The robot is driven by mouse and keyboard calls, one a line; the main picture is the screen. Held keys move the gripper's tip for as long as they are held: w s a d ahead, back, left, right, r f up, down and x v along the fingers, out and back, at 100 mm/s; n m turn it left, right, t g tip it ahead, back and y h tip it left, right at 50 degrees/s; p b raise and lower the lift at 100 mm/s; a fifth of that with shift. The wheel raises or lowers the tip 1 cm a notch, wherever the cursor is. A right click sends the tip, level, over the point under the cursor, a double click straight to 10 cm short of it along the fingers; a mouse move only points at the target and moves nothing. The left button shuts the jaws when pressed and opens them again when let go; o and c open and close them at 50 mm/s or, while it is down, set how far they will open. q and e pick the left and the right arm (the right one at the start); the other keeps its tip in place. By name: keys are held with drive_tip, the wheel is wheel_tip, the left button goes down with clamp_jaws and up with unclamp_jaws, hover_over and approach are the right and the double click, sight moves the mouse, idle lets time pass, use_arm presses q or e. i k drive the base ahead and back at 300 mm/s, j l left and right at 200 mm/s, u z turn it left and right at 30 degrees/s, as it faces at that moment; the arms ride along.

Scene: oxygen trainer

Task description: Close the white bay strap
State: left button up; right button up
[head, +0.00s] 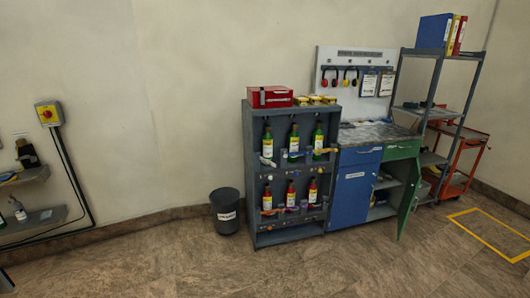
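A grey rack (250,185) stands against the wall with two rows of three bays. The upper bays hold green bottles, such as the upper middle bottle (294,138); the lower bays hold red and yellow bottles, such as the lower right bottle (312,190). Small coloured straps or clips sit at the front of the bays. A pale one (267,161) hangs at the upper left bay, but I cannot tell whether it is the white strap or whether it is open or closed. Neither of my grippers is in view.
A dark bin (225,212) stands left of the rack. To its right is a blue cabinet (352,192) with an open green door (409,198). A red box (269,97) sits on the rack. The floor (300,268) in front is clear.

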sight(269, 162)
drive_tip(key=i, duration=0.25)
drive_tip(key=i+z, duration=0.35)
drive_tip(key=i+j+z, duration=0.1)
drive_tip(key=z, duration=0.25)
drive_tip(key=i+j+z, duration=0.2)
drive_tip(key=z, duration=0.15)
